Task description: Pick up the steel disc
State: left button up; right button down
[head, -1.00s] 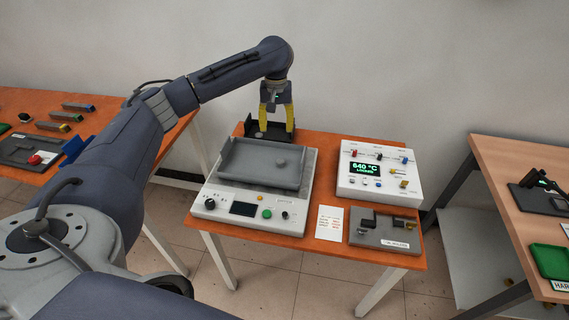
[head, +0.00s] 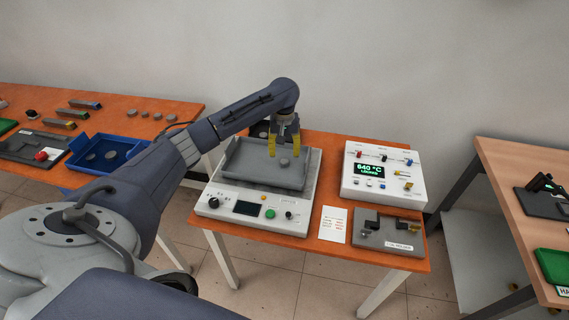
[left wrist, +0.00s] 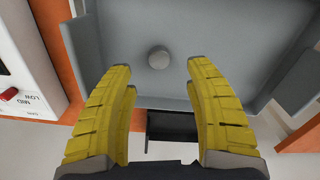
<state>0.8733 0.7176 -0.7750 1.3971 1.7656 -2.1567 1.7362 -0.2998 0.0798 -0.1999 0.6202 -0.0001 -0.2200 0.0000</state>
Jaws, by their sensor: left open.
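A small grey steel disc (head: 284,162) lies on the floor of the grey open tray (head: 240,172) on top of the white heater unit. My left gripper (head: 284,152) is over the tray, its yellow fingers pointing down, just behind the disc in the head view. In the left wrist view the disc (left wrist: 158,57) lies on the tray floor (left wrist: 215,40), beyond the fingertips and between their lines. The left gripper (left wrist: 160,68) is open with nothing between its fingers. The right gripper is not in view.
A white control box (head: 382,175) reading 640 °C stands right of the heater. A grey fixture (head: 372,232) and a paper card (head: 333,225) lie in front of it. The tray has raised walls. A blue tray (head: 105,152) with discs is on the left table.

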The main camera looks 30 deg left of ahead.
aim_at(284, 161)
pick_arm(q)
jog(key=shift+f, duration=2.8)
jog(key=shift+c, duration=0.4)
grip_shut()
